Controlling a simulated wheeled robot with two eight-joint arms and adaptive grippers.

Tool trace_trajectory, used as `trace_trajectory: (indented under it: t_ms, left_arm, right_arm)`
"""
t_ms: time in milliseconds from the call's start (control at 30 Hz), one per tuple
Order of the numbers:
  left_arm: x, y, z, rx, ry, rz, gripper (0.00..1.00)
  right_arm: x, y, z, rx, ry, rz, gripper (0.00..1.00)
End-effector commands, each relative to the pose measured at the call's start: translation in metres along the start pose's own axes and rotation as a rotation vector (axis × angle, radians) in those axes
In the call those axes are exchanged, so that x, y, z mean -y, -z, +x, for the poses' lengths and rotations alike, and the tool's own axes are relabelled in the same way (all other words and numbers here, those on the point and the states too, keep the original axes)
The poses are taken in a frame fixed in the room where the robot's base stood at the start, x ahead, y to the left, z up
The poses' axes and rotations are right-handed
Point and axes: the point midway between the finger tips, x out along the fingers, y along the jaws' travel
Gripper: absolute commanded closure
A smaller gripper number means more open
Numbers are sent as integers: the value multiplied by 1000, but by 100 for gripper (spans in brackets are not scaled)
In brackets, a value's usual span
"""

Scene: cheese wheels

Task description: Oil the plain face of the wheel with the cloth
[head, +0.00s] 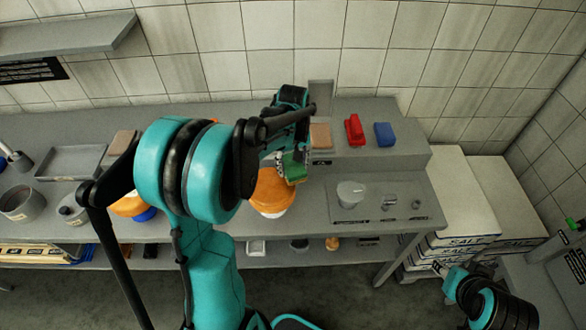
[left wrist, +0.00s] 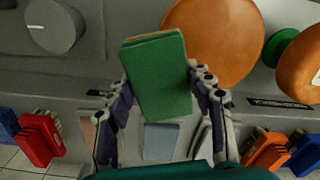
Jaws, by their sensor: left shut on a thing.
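My left gripper (head: 291,160) is shut on a green pad (head: 294,168), a flat rectangular block with a tan edge. In the left wrist view the green pad (left wrist: 158,78) sits between the two fingers. I cannot tell whether it is a folded cloth. A large orange cheese wheel (head: 272,192) stands on the bench just below the pad; it also shows in the left wrist view (left wrist: 215,35). Whether pad and wheel touch is unclear. A second orange wheel (head: 128,205), partly behind my arm, is farther left. My right gripper (head: 446,270) is low at right, its fingers too small to read.
A raised shelf holds a tan block (head: 320,135), a red brush (head: 354,130) and a blue block (head: 385,133). A grey tray (head: 70,161) and pot (head: 18,203) are at left. Salt sacks (head: 460,200) stand at right.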

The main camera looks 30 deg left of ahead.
Motion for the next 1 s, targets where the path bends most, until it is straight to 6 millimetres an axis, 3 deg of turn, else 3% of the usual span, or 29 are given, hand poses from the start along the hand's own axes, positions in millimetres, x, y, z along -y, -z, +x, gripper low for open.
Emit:
trace_trajectory:
  t_ms: [533,1000]
  left_arm:
    - [0,8,-51,0,0,7,74]
    - [0,9,-55,0,0,8,74]
  right_arm:
    - [0,21,-30,0,0,0,60]
    - [0,22,-32,0,0,0,60]
